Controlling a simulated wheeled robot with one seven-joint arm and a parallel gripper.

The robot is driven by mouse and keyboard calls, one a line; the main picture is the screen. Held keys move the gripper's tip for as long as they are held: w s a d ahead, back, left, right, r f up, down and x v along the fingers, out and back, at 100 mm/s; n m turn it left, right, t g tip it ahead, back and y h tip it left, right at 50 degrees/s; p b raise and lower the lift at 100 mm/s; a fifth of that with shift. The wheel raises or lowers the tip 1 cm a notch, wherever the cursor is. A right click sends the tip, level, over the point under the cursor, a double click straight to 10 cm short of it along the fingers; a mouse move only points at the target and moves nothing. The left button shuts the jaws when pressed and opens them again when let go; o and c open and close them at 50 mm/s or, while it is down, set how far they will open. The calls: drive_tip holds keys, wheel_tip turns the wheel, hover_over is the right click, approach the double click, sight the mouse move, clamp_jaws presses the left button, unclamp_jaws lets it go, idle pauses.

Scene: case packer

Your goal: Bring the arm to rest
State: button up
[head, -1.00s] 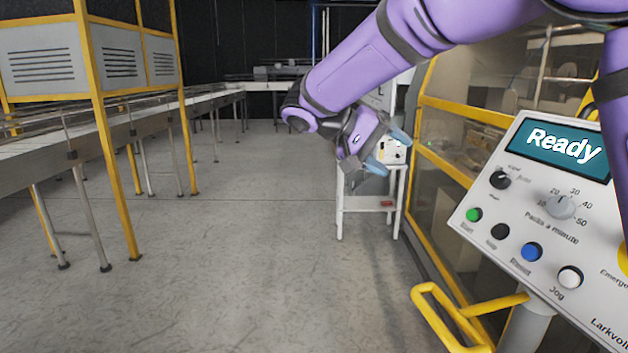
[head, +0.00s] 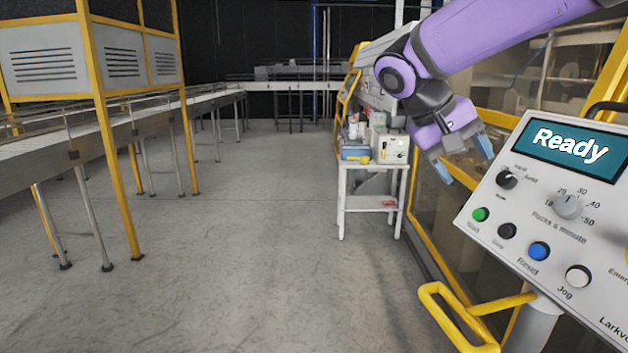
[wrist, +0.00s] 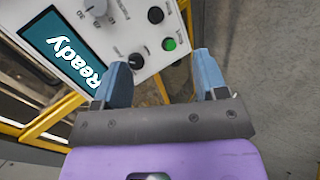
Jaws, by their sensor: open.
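My purple arm reaches in from the upper right in the head view. My gripper (head: 466,161) hangs just left of the control panel (head: 520,222), its two blue fingers spread with nothing between them. In the wrist view my gripper (wrist: 160,82) is also open and empty. The panel (wrist: 117,38) lies beyond the fingers there, and its screen reads "Ready". A gap seems to separate the fingers from the panel, but the exact distance is unclear.
A yellow-framed machine (head: 432,240) stands behind the panel, with a yellow rail (head: 452,318) low in front. A white side table (head: 371,204) holds boxes and bottles. A conveyor (head: 45,150) runs along the left. The grey floor between is clear.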

drive_tip(key=s+d+f+t+y, duration=0.2)
drive_tip(key=s+d+y, duration=0.1)
drive_tip(key=s, duration=0.7)
drive_tip(key=s+d+f+t+y, duration=0.2)
drive_tip(key=s+d+t+y, duration=0.1)
drive_tip(key=s, duration=0.7)
drive_tip(key=shift+f+n+y, duration=0.3)
drive_tip(key=shift+n+y, duration=0.1)
drive_tip(key=shift+y, duration=0.3)
drive_tip(key=shift+s+d, duration=0.1)
